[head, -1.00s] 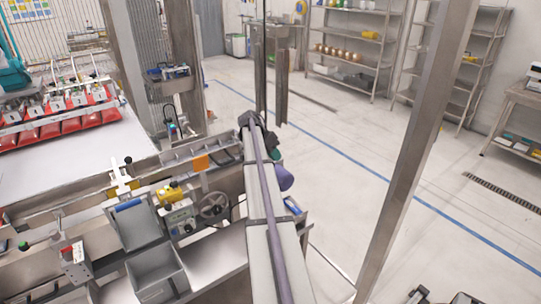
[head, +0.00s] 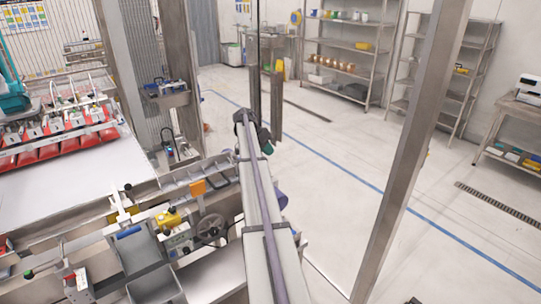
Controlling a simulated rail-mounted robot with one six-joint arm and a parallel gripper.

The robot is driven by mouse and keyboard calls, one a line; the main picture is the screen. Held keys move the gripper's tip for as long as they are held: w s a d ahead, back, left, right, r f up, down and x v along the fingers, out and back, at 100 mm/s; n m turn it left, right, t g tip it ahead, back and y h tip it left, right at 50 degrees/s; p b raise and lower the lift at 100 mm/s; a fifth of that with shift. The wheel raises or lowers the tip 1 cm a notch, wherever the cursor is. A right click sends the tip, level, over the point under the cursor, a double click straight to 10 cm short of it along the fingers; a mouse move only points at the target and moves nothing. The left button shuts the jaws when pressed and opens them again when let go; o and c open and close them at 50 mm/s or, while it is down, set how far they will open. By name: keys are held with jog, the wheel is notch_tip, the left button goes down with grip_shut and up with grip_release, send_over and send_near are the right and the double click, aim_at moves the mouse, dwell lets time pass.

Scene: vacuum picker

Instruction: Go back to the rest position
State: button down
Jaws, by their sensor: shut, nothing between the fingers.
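My arm reaches up from the bottom middle of the head view as a long pale beam with a purple hose along it. It ends in a dark joint near the middle of the picture. I cannot make out my gripper or its fingers anywhere in this view. Nothing held by the arm shows.
A workbench with a grey bin (head: 154,284), a handwheel (head: 211,229) and a yellow part (head: 168,219) stands close left of my arm. Red trays (head: 62,146) line the white table beyond. A steel post (head: 410,150) rises at right. The floor (head: 340,215) between is clear.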

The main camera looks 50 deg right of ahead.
jog(key=shift+w+r, duration=0.2)
jog(key=shift+r, duration=0.1)
jog(key=shift+d, duration=0.1)
jog(key=s+a+n, duration=0.1)
jog(key=a+n, duration=0.1)
jog(key=a, duration=0.1)
jog(key=s+a+f+n+t, duration=0.1)
jog(key=a+n, duration=0.1)
jog(key=a, duration=0.1)
jog(key=s+a+f+n, duration=0.1)
jog(key=a, duration=0.2)
jog(key=shift+s+a+f+n+t+y+b, duration=0.1)
jog(key=shift+a+n+t+y+b, duration=0.1)
jog(key=shift+n+t+y+b, duration=0.15)
jog(key=s+a+f+n+t+y+b, duration=0.1)
jog(key=s+a+n, duration=0.3)
jog(key=a, duration=1.3)
jog(key=s+a+f+n+t+y+b, duration=0.1)
jog(key=s+a+f+n+b, duration=0.1)
jog(key=a, duration=1.6)
jog(key=s+a+f+n+t+y+b, duration=0.1)
jog(key=s+a+n, duration=0.5)
jog(key=a, duration=1.2)
notch_tip(320, 180, down, 2)
jog(key=shift+s+a+f+n+t+b, duration=0.2)
jog(key=shift+n+t+b, duration=0.3)
jog(key=shift+n, duration=0.65)
jog(key=shift+r, duration=0.1)
